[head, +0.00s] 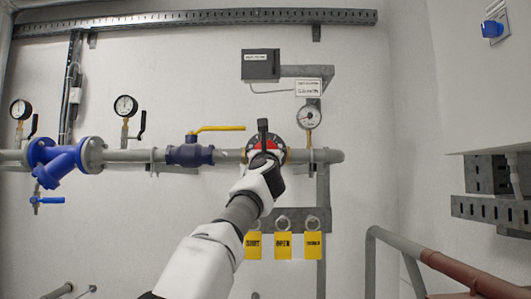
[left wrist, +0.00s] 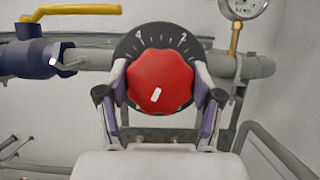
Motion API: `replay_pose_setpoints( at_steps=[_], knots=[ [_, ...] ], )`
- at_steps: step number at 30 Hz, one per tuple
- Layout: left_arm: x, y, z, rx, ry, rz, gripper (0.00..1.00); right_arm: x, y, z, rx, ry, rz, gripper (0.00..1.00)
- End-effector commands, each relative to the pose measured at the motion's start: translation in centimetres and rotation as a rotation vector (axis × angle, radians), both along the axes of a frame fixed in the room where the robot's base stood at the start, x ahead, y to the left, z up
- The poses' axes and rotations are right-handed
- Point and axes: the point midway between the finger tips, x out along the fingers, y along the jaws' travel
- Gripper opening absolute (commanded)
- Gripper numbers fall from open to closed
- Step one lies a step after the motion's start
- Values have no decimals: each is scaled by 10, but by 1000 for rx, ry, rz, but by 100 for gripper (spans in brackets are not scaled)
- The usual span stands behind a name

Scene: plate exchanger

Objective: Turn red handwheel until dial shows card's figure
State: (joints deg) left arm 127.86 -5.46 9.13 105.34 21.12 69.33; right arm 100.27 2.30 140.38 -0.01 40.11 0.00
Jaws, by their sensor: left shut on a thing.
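The red handwheel (left wrist: 160,78) sits in front of a black scale disc (left wrist: 128,46) with white marks. Its white mark points down and slightly left. My left gripper (left wrist: 161,94) is shut on the handwheel, one finger on each side. In the head view the handwheel (head: 266,145) is mostly hidden behind my left gripper (head: 266,157). A round white dial (head: 309,117) stands to the right of the handwheel; its reading is too small to tell. A white card (head: 308,87) hangs above the dial; its figure is too small to read surely. My right gripper is out of view.
A yellow-levered valve (head: 190,153) sits on the grey pipe left of the handwheel. Yellow tags (head: 283,245) hang below. A blue strainer (head: 62,160) and two gauges (head: 125,106) are further left. A rail (head: 400,240) stands at lower right.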

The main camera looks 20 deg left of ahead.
Motion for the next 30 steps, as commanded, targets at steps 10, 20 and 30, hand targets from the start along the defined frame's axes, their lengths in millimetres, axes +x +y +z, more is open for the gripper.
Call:
replay_pose_setpoints(
  at_steps=[10, 20, 30],
  knots=[
    [0, 1, 0, 337, 99, 0, 31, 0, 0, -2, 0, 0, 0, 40],
    [0, 1, -1, 343, 100, 0, 91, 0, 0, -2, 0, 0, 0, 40],
    [0, 0, 0, 337, 97, 0, 91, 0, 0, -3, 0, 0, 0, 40]
  ],
)
